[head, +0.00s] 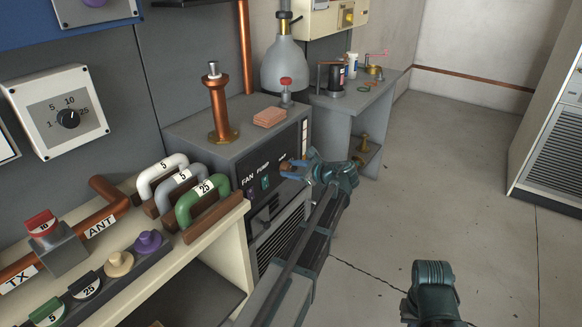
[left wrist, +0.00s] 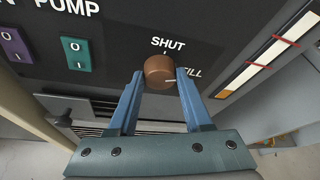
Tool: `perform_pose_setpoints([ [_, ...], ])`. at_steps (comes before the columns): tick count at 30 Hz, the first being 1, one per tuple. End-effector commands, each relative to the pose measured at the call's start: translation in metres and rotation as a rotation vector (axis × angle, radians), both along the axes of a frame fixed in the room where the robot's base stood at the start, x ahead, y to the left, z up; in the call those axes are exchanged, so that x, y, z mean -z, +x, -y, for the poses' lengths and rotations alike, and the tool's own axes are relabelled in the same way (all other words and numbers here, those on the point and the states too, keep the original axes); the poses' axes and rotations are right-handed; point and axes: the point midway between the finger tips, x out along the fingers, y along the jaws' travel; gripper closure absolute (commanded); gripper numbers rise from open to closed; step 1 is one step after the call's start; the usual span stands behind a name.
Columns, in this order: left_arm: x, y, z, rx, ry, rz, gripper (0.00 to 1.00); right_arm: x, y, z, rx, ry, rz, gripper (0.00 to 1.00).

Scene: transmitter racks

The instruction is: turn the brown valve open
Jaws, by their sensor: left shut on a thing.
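The brown valve (left wrist: 159,73) is a round knob on a dark panel, under the word SHUT, with FILL lettered to its right. A pale pointer mark on the knob points right, toward FILL. My left gripper (left wrist: 159,78) has its two blue fingers on either side of the knob, shut on it. In the head view the left gripper (head: 290,168) is at the front of the grey cabinet (head: 225,140), and a bit of the brown knob (head: 285,165) shows at the fingertips. Part of my right arm shows at the bottom right of the head view; its fingers are out of view.
A purple switch (left wrist: 15,45) and a green switch (left wrist: 76,53) sit left of the knob. A sight gauge (left wrist: 270,50) is to its right. A bench with colored handles (head: 200,190) stands at the left. The floor (head: 440,170) to the right is clear.

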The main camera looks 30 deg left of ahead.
Motion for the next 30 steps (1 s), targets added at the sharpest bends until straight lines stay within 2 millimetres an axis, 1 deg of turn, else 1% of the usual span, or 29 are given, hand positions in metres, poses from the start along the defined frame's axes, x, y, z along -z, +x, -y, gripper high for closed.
perform_pose_setpoints([
  [6, 0.0006, 0.0026, 0.0008, -0.001, 0.006, -0.167, 1.00, -0.0045, 0.0000, 0.0000, 0.000, 0.000, 0.000, 1.00],
  [12, 0.0008, 0.0026, 0.0009, -0.002, 0.015, -0.278, 1.00, -0.0057, 0.0000, -0.0001, 0.000, 0.000, 0.000, 1.00],
  [21, 0.0004, 0.0024, 0.0008, -0.002, 0.021, -0.361, 1.00, -0.0065, 0.0000, 0.0000, 0.000, 0.000, 0.000, 1.00],
  [30, 0.0001, 0.0022, 0.0007, -0.002, 0.022, -0.375, 1.00, -0.0066, 0.0000, 0.0000, 0.000, 0.000, 0.000, 1.00],
])
